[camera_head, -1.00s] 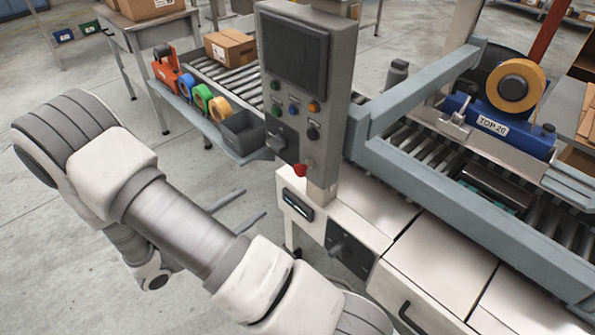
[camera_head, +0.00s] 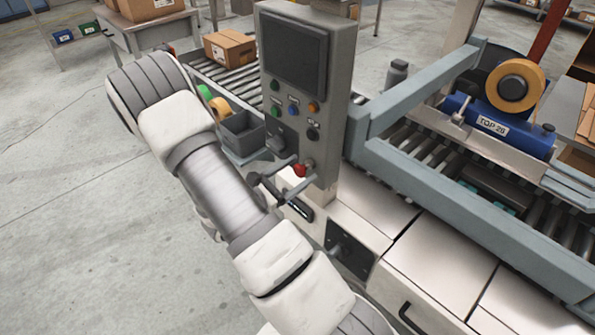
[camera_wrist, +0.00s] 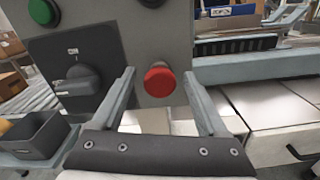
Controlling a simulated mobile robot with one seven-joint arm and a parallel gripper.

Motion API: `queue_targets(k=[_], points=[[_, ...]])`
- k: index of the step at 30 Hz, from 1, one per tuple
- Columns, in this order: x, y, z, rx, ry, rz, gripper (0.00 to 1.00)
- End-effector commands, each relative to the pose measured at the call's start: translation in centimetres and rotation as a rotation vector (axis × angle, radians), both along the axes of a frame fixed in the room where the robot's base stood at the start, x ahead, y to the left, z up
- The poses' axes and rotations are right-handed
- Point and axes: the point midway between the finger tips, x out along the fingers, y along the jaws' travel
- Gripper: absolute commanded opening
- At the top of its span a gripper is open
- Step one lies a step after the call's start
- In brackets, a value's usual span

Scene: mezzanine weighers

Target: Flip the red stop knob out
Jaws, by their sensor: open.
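The red stop knob (camera_head: 300,169) sits low on the front of the grey control panel (camera_head: 330,60). In the wrist view the red knob (camera_wrist: 159,79) is round and faces me. My gripper (camera_wrist: 160,92) is open, with one finger on each side of the knob in the picture. Its fingertips appear level with the knob, but I cannot tell whether either touches it. In the head view my gripper (camera_head: 275,178) is at the lower left of the panel, close to the knob.
A black rotary switch (camera_wrist: 80,82) is left of the knob, with a green button (camera_wrist: 43,11) above. A dark bin (camera_head: 240,133) stands left of the panel. A white machine cabinet (camera_head: 372,205) and conveyor frame (camera_head: 440,185) lie right. Open floor is at the left.

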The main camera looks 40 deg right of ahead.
Motion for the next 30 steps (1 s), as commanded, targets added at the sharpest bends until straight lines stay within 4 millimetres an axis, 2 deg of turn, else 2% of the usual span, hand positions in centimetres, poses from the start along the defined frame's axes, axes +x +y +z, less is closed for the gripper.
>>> queue_targets(k=[6,19,30], points=[[0.01,-0.03,-0.01,0.000,0.000,0.000,0.76],[0.01,0.01,0.00,0.000,0.000,0.000,0.00],[0.01,0.01,0.00,0.000,0.000,0.000,0.00]])
